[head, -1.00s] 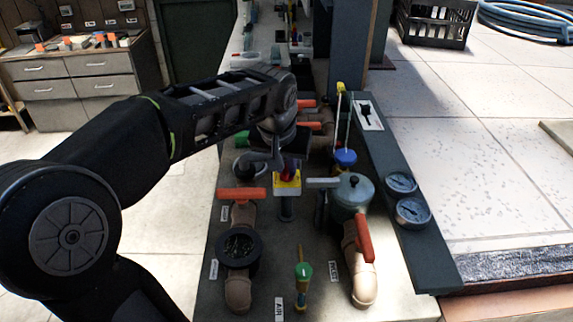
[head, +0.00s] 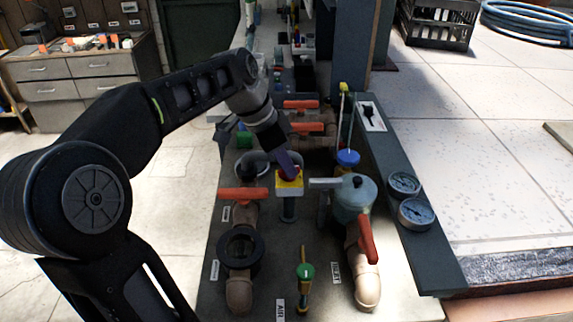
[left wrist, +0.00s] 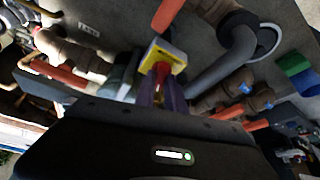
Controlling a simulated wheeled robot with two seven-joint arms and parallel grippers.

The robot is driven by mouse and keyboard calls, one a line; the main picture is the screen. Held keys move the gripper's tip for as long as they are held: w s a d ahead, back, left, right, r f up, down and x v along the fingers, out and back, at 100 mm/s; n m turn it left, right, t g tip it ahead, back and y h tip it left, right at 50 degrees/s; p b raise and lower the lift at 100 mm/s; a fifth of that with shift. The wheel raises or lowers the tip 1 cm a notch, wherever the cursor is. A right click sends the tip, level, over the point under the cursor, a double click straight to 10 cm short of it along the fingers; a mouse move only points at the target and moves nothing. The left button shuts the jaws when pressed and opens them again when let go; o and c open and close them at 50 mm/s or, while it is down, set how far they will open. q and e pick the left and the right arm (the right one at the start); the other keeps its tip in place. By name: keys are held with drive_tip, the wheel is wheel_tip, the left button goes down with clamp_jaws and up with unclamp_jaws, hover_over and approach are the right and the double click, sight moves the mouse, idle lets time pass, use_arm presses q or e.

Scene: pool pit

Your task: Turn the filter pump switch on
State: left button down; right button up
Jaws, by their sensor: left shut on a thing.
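A switch with a yellow plate (head: 290,187) and a red knob stands on a short grey post among the pipes, near the middle of the head view. In the left wrist view its yellow plate (left wrist: 178,57) and red knob (left wrist: 161,70) lie straight ahead of the fingers. My left gripper (head: 289,170) comes down from the upper left, tilted, with its purple fingers at the knob. In the left wrist view the gripper (left wrist: 160,88) is shut on the red knob, which is partly hidden between the fingers. The knob's exact angle is hard to tell. My right gripper is not in view.
Red-handled valves (head: 243,195) and a grey-lidded pump pot (head: 355,193) stand close around the switch. A black-levered white plate (head: 371,116) and two gauges (head: 416,213) sit on the dark ledge at right. The tiled floor beyond is mostly clear.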

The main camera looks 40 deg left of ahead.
use_arm(q)
drive_tip(key=shift+f+m+g+h, duration=0.15)
drive_tip(key=shift+m+g+h, duration=0.15)
drive_tip(key=shift+m, duration=0.65)
drive_tip(key=shift+f+m+g+h, duration=0.2)
drive_tip(key=shift+m+g, duration=0.1)
drive_tip(key=shift+m, duration=0.65)
drive_tip(key=c, duration=1.4)
unclamp_jaws()
drive_tip(key=shift+r, duration=0.1)
drive_tip(key=shift+w, duration=0.1)
drive_tip(key=shift+r, duration=0.1)
